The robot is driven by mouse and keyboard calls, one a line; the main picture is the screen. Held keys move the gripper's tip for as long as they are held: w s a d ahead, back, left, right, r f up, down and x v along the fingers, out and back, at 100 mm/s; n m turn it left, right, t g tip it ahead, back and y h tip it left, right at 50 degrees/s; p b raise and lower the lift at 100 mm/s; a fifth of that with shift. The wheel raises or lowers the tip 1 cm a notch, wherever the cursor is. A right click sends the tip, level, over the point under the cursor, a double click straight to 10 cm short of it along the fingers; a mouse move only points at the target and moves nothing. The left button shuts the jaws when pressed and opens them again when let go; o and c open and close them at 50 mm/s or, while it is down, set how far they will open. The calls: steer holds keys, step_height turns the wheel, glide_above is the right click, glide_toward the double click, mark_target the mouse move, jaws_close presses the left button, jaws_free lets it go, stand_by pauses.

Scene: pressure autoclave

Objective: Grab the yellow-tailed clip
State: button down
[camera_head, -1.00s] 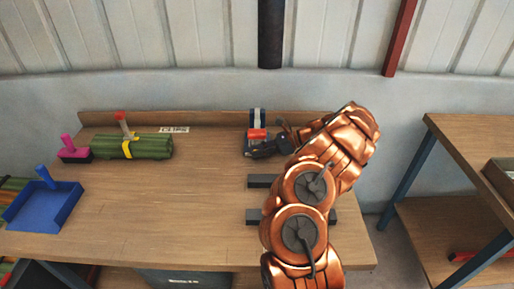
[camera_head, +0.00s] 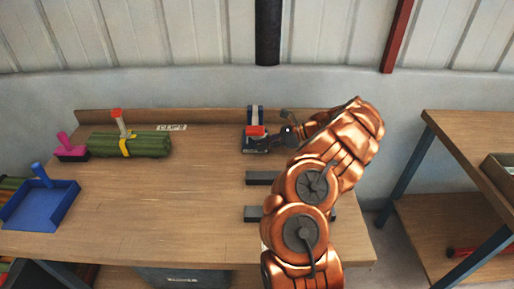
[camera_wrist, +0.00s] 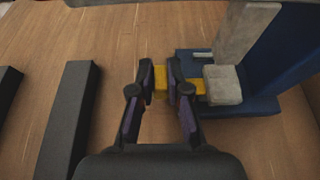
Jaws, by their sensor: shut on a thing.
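In the wrist view, the clip has a blue body (camera_wrist: 258,104), a pale grey block (camera_wrist: 222,86) and a yellow tail (camera_wrist: 199,87) sticking out to the left. The fingers of my gripper (camera_wrist: 159,76) are on either side of the tail, shut on it, with yellow showing between the fingertips. In the head view, the clip (camera_head: 255,146) stands near the back of the table, with a red part on top. My gripper (camera_head: 285,137) is dark and reaches its right side; the tail is hidden there.
Dark bars (camera_head: 262,178) lie on the table (camera_head: 160,205) in front of the clip. At the left are a green bundle with a yellow band (camera_head: 150,145), a pink-handled block (camera_head: 70,150) and a blue tray (camera_head: 50,210). The table's middle is clear. A low back ledge (camera_head: 210,118) runs behind.

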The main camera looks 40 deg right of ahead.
steer(key=s+d, duration=0.2)
steer(key=d, duration=0.1)
steer(key=s+d+b, duration=0.1)
steer(key=s+d, duration=0.2)
steer(key=d, duration=0.1)
steer(key=s+d+b, duration=0.1)
steer(key=s+d, duration=0.1)
steer(key=d, duration=0.1)
steer(key=shift+s+d, duration=0.2)
steer(key=shift+s, duration=0.2)
steer(key=shift+s+d+r, duration=0.1)
steer(key=shift+s+d, duration=0.75)
steer(key=shift+d, duration=0.25)
